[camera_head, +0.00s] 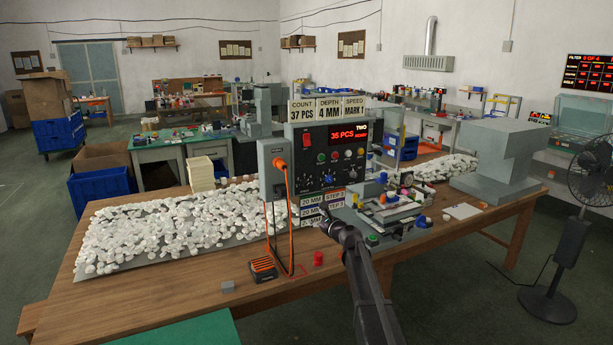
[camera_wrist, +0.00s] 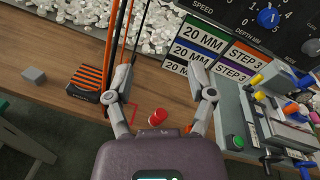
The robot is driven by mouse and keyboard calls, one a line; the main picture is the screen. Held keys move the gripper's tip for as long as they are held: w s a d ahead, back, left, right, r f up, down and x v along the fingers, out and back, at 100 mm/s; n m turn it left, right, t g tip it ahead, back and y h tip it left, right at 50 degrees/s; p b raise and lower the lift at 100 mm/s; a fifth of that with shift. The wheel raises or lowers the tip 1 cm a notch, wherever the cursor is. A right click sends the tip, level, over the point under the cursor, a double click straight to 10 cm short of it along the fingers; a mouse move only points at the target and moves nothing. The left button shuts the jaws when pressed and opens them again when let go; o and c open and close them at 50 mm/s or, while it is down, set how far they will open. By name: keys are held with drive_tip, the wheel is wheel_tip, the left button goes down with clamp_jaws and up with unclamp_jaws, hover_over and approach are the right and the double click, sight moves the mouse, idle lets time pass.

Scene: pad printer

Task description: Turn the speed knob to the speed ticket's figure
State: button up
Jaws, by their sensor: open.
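The speed ticket (camera_head: 355,107) stands on top of the control box and reads MARK 1. The speed knob cannot be picked out surely in the head view. In the wrist view the SPEED lettering (camera_wrist: 203,9) shows at the top edge, with its knob out of frame. A blue knob (camera_wrist: 268,18) sits above the DEPTH MM lettering. My gripper (camera_wrist: 165,84) is open and empty, below and in front of the panel. Its fingers are spread apart over the table.
A red button-like piece (camera_wrist: 158,116) lies on the table below the fingers. An orange-and-black holder (camera_wrist: 92,84) with cables stands left of them. Step tickets (camera_wrist: 205,38) hang under the panel. The printing fixture (camera_wrist: 275,125) is at right. White pieces (camera_head: 180,225) cover the left tray.

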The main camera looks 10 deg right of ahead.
sight(306, 184)
drive_tip(key=w+d+r+m+t+h+p, duration=0.1)
drive_tip(key=w+d+r+m+p, duration=0.1)
drive_tip(key=w+d+r+m, duration=0.1)
wheel_tip(306, 184, up, 2)
drive_tip(key=shift+w+d+r+m+t+h, duration=0.15)
drive_tip(key=shift+w+d+m+t+h, duration=0.25)
drive_tip(key=shift+m, duration=0.5)
drive_tip(key=shift+w+a, duration=0.15)
drive_tip(key=shift+w, duration=0.1)
drive_tip(key=x, duration=1.3)
drive_tip(key=shift+w+a, duration=0.15)
drive_tip(key=shift+w, duration=0.1)
clamp_jaws()
drive_tip(key=shift+a, duration=0.25)
drive_tip(key=shift+d, duration=0.15)
